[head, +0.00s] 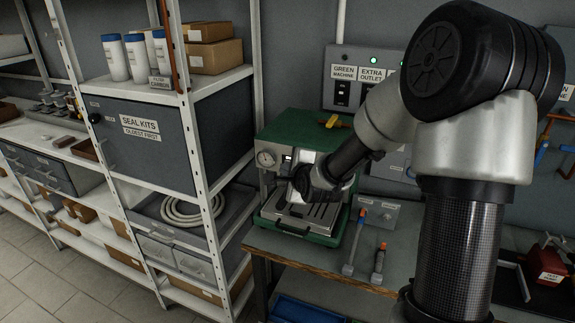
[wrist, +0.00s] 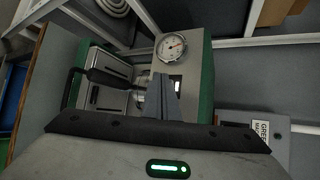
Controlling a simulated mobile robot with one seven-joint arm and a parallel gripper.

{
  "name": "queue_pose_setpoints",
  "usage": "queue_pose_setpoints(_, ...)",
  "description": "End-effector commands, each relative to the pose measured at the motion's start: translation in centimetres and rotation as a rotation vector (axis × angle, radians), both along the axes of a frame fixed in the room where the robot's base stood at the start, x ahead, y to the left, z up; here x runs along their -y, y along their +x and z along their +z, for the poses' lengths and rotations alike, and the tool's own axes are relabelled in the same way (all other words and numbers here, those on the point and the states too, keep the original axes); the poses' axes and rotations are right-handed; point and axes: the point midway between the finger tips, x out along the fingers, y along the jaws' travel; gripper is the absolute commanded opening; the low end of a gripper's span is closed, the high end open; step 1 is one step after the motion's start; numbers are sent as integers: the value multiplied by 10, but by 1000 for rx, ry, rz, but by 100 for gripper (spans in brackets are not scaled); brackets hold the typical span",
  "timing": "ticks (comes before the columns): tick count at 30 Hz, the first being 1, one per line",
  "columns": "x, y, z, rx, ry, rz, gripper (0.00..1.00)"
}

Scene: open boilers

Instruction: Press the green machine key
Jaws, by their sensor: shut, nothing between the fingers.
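The green machine (head: 294,128) stands on the bench, with a round gauge (head: 265,158) on its grey front. In the wrist view its green side (wrist: 207,75) and gauge (wrist: 171,46) show close up. My gripper (head: 301,180) is in front of the machine. Its fingers (wrist: 168,86) are shut and empty, pointing at the front panel below the gauge. A small dark-and-white panel detail (wrist: 176,83) is partly hidden by the fingertips; I cannot tell whether they touch it. On the wall, a label reading GREEN MACHINE (head: 343,72) sits above a black switch (head: 342,93).
A black-handled part (wrist: 105,77) projects from the machine front beside my fingers. A drip tray (head: 302,212) lies below. White shelving (head: 215,190) stands close on the left.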

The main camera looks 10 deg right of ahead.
Motion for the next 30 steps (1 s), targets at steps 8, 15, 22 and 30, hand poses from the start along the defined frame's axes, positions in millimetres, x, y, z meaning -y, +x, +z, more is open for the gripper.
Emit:
queue_pose_setpoints(8, 2, 3, 0, 0, 0, 0, 0)
queue_pose_setpoints(15, 4, 5, 0, 0, 0, 0, 0)
queue_pose_setpoints(22, 5, 6, 0, 0, 0, 0, 0)
queue_pose_setpoints(30, 4, 5, 0, 0, 0, 0, 0)
